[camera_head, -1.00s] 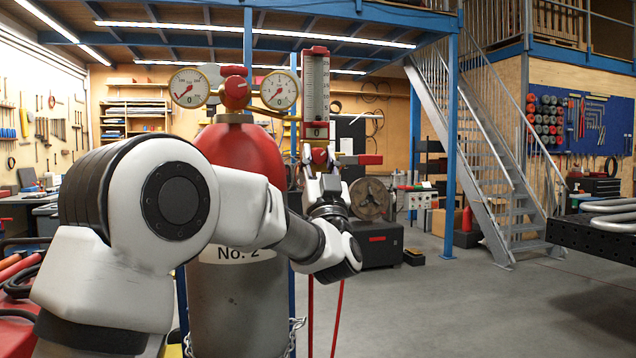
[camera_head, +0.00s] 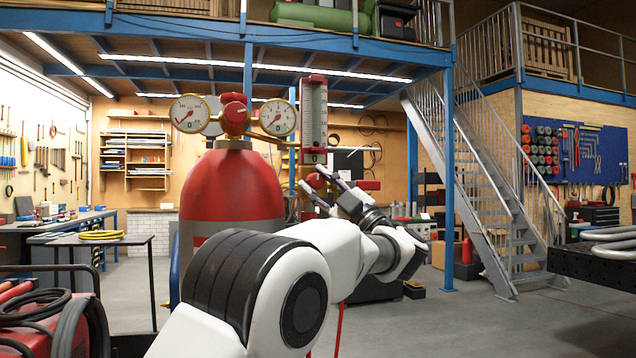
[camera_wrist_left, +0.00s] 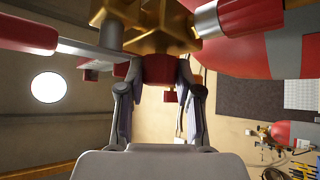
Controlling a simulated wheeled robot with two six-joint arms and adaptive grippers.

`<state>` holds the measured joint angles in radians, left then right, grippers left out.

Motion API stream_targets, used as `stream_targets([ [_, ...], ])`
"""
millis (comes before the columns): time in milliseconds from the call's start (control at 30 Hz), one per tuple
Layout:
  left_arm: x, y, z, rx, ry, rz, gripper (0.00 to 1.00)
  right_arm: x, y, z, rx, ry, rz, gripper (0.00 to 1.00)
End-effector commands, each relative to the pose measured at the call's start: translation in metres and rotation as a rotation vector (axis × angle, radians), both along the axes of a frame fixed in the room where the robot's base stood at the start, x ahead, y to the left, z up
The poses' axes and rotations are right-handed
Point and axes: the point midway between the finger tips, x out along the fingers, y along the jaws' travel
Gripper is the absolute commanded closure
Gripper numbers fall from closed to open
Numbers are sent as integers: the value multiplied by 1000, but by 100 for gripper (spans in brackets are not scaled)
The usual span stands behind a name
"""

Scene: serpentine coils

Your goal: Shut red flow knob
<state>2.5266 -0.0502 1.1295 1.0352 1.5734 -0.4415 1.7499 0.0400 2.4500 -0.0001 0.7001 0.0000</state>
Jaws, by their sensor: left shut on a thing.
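The red flow knob (camera_head: 316,181) sits just under the upright glass flow tube (camera_head: 314,117), beside the red gas cylinder (camera_head: 232,188). My left gripper (camera_head: 313,178) reaches it from the lower right, its fingers pointing up and left. In the left wrist view the red knob (camera_wrist_left: 160,70) is between the two fingers of my left gripper (camera_wrist_left: 159,75), below a brass valve body (camera_wrist_left: 160,25). The fingers are shut on the knob and partly hide it in the head view. My right gripper is in neither view.
Two round gauges (camera_head: 189,114) and a red regulator knob (camera_head: 235,117) are on top of the cylinder, left of the flow tube. A red-handled part (camera_head: 368,185) is close on the right of the gripper. Open floor (camera_head: 450,325) lies to the right.

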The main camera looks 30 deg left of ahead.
Motion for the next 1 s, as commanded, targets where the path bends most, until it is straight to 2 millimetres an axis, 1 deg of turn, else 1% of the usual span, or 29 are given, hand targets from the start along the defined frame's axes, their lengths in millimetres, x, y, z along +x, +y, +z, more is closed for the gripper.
stream_targets([
  [33,0,0,3,-8,-17,-2,100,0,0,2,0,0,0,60],
  [233,0,0,3,-34,-47,-2,100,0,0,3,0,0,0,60],
  [633,0,0,3,-38,-51,-2,100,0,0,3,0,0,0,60],
  [667,0,0,3,-38,-51,-2,59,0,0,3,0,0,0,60],
  [700,0,0,3,-38,-51,-2,45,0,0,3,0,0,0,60],
  [733,0,0,3,-38,-51,-2,41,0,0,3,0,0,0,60],
  [1000,0,0,1,-39,-48,0,41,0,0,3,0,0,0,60],
])
